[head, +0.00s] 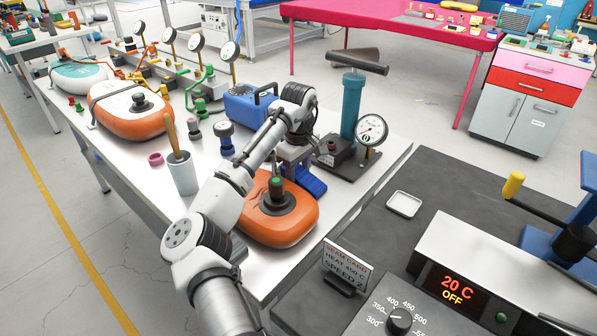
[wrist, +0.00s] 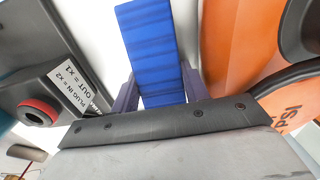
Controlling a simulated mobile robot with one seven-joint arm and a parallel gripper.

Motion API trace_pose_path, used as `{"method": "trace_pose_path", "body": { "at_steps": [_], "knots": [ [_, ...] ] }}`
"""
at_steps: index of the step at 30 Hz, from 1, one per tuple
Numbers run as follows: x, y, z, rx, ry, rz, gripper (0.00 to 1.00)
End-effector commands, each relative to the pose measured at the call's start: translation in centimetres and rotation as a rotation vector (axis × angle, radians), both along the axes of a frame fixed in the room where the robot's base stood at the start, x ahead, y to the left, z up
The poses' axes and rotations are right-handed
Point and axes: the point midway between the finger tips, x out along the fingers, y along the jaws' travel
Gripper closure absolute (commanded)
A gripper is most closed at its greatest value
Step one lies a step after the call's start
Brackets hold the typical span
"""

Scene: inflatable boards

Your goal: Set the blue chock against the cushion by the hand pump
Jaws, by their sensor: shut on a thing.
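The blue chock (head: 311,183), a ridged blue wedge, sits between the near orange cushion (head: 288,227) and the hand pump (head: 352,106). My gripper (head: 298,163) is shut on it from above. In the wrist view the chock (wrist: 150,48) lies between the two fingers (wrist: 158,88). The orange cushion (wrist: 228,45) is on its right there, with a narrow pale strip of table between them. The pump's dark base (wrist: 40,65) is on its left. I cannot tell whether the chock rests on the table. My arm hides part of the cushion in the head view.
A pressure gauge (head: 371,130) stands beside the pump. A blue case (head: 248,105), a dark blue-based knob (head: 224,138) and a cup with a wooden handle (head: 182,175) stand behind or left of my arm. Another orange cushion (head: 118,118) lies farther back.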

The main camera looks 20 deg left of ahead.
Motion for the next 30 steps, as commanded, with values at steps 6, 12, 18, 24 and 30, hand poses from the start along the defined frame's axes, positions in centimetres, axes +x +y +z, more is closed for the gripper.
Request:
{"method": "trace_pose_path", "body": {
  "at_steps": [6, 12, 18, 24, 30],
  "knots": [
    [0.0, 0.0, 0.0, 0.0, 0.0, -0.001, 0.46],
    [0.0, 0.0, 0.1, 0.0, 0.0, 0.0, 0.46],
    [0.1, -0.1, 2.6, -0.001, -0.002, -0.001, 0.46],
    [0.0, 0.1, 7.4, 0.004, -0.001, 0.001, 0.46],
    [0.0, 0.1, 10.7, 0.003, 0.0, 0.001, 0.46]
  ]
}}
